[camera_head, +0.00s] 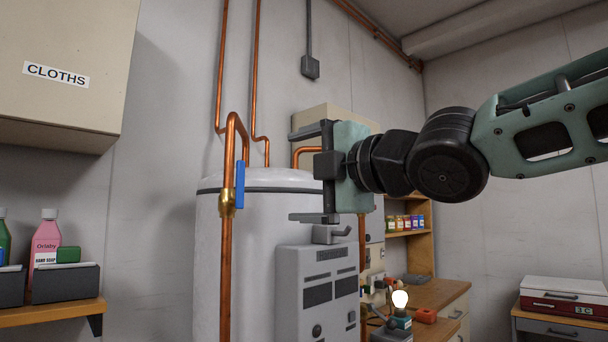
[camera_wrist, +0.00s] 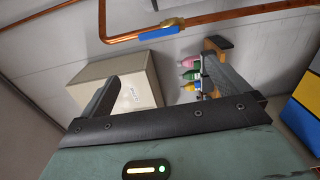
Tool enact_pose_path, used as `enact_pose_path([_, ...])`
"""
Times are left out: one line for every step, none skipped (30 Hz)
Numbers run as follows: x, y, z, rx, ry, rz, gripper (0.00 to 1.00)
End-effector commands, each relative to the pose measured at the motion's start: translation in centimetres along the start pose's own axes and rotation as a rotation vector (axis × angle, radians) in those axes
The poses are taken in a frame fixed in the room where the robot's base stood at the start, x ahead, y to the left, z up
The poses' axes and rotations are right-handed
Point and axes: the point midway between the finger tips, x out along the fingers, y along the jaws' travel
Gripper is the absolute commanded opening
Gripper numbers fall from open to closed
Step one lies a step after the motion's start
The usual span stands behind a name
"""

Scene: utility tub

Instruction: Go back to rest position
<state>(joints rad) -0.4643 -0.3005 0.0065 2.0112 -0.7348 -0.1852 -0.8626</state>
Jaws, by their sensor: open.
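My gripper (camera_head: 303,174) is raised in front of the white tank in the head view, with its arm reaching in from the right edge. Its two dark fingers are spread wide, one above the other, and point left. Nothing is between them. In the wrist view the gripper (camera_wrist: 158,85) also shows its fingers apart and empty. The copper pipe valve with a blue handle (camera_head: 240,183) is left of the fingertips in the head view, with a visible gap in the picture. The blue handle (camera_wrist: 158,32) appears beyond the fingers in the wrist view, lying along the pipe.
A white tank (camera_head: 208,255) and a grey control box (camera_head: 290,300) stand behind and below my gripper. A cloths cabinet (camera_head: 60,110) hangs at the upper left, above a shelf (camera_head: 50,316) with bottles. A lit bulb (camera_head: 400,299) is on the bench (camera_head: 440,293) at the lower right.

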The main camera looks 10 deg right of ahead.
Motion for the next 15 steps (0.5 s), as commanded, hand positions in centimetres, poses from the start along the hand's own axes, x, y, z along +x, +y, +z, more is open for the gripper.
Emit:
enact_pose_path([0.0,0.0,0.0,0.0,0.0,0.0,1.0])
enact_pose_path([0.0,0.0,0.0,0.0,0.0,0.0,1.0])
enact_pose_path([0.0,0.0,0.0,0.0,0.0,0.0,1.0])
enact_pose_path([0.0,0.0,0.0,0.0,0.0,0.0,1.0])
enact_pose_path([0.0,0.0,0.0,0.0,0.0,0.0,1.0])
enact_pose_path([0.0,0.0,0.0,0.0,0.0,0.0,1.0])
enact_pose_path([0.0,0.0,0.0,0.0,0.0,0.0,1.0])
enact_pose_path([0.1,-0.1,0.0,0.004,-0.001,-0.004,1.0])
enact_pose_path([0.1,-0.5,-0.1,0.019,-0.004,-0.017,1.0])
enact_pose_path([0.2,-1.0,-0.1,0.04,-0.009,-0.034,1.0])
enact_pose_path([0.4,-1.7,-0.2,0.07,-0.015,-0.058,1.0])
enact_pose_path([0.5,-3.1,-0.4,0.124,-0.029,-0.102,1.0])
enact_pose_path([0.6,-4.4,-0.5,0.173,-0.045,-0.145,1.0])
enact_pose_path([0.6,-6.0,-0.7,0.231,-0.064,-0.194,1.0])
enact_pose_path([0.4,-8.3,-1.1,0.319,-0.097,-0.267,1.0])
